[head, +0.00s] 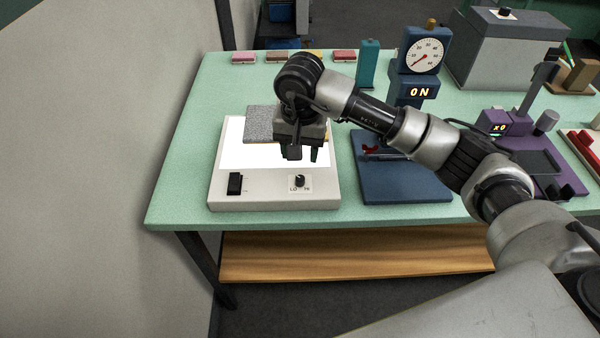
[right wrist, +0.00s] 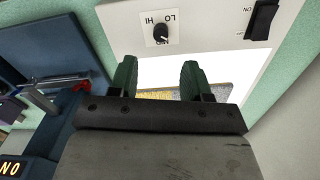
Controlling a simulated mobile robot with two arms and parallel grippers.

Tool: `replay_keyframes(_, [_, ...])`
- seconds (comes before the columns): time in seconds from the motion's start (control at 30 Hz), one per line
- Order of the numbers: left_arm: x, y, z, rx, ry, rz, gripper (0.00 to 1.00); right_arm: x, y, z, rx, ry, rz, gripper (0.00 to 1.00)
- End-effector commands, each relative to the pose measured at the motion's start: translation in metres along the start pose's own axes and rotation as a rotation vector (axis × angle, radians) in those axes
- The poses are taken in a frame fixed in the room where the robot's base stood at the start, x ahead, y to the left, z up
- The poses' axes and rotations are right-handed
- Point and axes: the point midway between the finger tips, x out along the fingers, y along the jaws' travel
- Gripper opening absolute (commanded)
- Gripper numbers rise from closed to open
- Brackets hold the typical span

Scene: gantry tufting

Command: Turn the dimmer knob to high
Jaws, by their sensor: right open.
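The dimmer knob (head: 300,181) is a small black round knob on the front right of a white light box (head: 262,198), with LO and HI printed beside it. In the right wrist view the knob (right wrist: 161,33) has a pale pointer line, and a third label near it is partly covered. My right gripper (head: 300,155) is over the lit panel, just behind the knob and apart from it. In the right wrist view its two green fingers (right wrist: 158,80) are spread with nothing between them. My left gripper is in neither view.
A black rocker switch (head: 235,184) is on the box's front left. A grey textured swatch (head: 262,122) lies on the lit panel (head: 234,152), partly behind my gripper. A blue device (head: 420,185) with a dial stands right of the box. The green table's front strip is clear.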

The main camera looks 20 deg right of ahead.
Motion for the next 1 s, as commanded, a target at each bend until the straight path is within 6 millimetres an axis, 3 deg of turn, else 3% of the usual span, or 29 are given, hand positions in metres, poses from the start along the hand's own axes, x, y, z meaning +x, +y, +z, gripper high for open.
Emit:
replay_keyframes(0.2, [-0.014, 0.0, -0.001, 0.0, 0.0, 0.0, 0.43, 0.042, 0.0, 0.002, 0.002, -0.007, 0.0, 0.48])
replay_keyframes(0.4, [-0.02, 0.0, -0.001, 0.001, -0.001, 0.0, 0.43, 0.071, -0.001, 0.001, 0.002, -0.005, -0.002, 0.48])
replay_keyframes(0.83, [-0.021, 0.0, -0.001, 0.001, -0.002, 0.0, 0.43, 0.083, -0.001, 0.001, 0.0, -0.002, -0.004, 0.48])
replay_keyframes(1.0, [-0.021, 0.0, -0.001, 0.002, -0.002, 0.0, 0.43, 0.083, -0.001, 0.001, 0.0, -0.002, -0.004, 0.24])
